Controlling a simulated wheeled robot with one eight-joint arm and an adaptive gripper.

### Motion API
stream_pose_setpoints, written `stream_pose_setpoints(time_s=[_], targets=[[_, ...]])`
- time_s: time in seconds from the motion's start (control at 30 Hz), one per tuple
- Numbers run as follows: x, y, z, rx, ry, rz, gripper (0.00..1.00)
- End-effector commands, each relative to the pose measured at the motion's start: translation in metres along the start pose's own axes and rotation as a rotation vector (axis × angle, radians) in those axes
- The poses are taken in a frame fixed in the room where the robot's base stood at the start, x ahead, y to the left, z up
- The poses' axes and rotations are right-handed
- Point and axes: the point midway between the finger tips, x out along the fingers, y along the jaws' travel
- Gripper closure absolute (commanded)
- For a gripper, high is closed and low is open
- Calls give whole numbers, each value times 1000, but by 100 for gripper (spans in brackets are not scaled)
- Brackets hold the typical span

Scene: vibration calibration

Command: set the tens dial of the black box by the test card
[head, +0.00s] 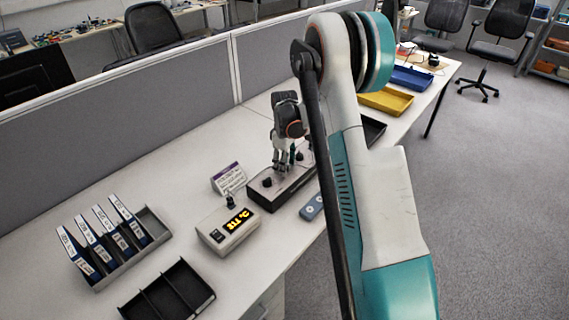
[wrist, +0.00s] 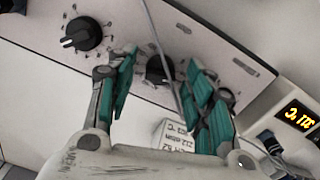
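The black box (head: 280,190) stands on the desk under my gripper (head: 284,168); its dark side and lighter top show. In the wrist view its pale panel (wrist: 215,55) carries a large black dial (wrist: 84,33) with a light pointer at the left. A second dark dial (wrist: 158,70) sits between the fingertips of my gripper (wrist: 161,62). The fingers are apart, one on each side of it; I cannot tell whether they touch it. The test card (head: 229,179) stands behind the box; in the wrist view a white card (wrist: 174,138) shows upside-down print, partly hidden by the gripper.
A beige meter (head: 227,230) with a lit orange display stands left of the box. A blue-grey remote-like device (head: 312,207) lies right of it. A binder rack (head: 153,226) and a black divided tray (head: 167,291) are at the left. A grey partition (head: 130,108) runs behind.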

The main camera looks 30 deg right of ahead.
Motion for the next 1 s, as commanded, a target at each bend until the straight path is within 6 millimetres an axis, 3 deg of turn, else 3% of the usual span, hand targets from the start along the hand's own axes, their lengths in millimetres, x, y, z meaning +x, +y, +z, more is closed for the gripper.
stream_pose_setpoints(time_s=[0.27,0.7,1.0], targets=[[-7,0,0,0,0,0,53],[-88,0,0,0,0,0,53],[-118,0,0,0,0,0,53]])
